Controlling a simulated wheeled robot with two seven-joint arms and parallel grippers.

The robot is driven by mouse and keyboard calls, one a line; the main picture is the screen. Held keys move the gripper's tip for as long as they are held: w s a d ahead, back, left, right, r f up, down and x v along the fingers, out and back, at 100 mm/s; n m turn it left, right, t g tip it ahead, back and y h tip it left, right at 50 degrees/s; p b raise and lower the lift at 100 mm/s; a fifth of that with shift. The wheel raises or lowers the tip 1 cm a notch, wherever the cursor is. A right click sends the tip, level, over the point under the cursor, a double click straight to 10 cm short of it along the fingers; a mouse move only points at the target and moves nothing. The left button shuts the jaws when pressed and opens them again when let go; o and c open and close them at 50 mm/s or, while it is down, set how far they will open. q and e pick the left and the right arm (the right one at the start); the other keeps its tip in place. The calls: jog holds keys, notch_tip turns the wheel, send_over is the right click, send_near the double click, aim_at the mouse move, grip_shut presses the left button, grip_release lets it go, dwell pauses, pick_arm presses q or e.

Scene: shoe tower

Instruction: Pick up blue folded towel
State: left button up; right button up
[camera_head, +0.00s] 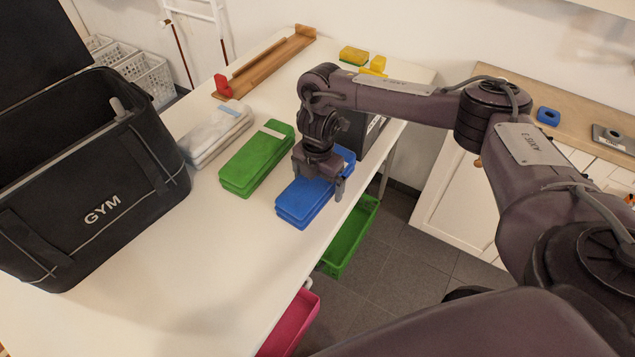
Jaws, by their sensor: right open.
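The blue folded towel (298,207) lies on the white table (225,265) near its right edge. My right gripper (323,190) is over the far part of the towel, pointing down, with its fingers apart. One finger shows at the towel's right side; the other is mostly hidden, and I cannot tell whether the fingers touch the towel. The gripper and wrist hide part of the towel's far half. My left gripper is not in view.
A green folded towel (250,165) and a pale folded towel (215,135) lie left of the blue one. A black GYM bag (100,190) stands open at the left. Green (345,245) and pink (290,325) bins sit below the table's right edge. The front table area is clear.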

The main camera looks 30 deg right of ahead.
jog(key=c, duration=1.1)
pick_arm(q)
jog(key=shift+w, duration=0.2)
pick_arm(e)
jog(key=shift+c, duration=0.2)
jog(key=shift+r, duration=0.15)
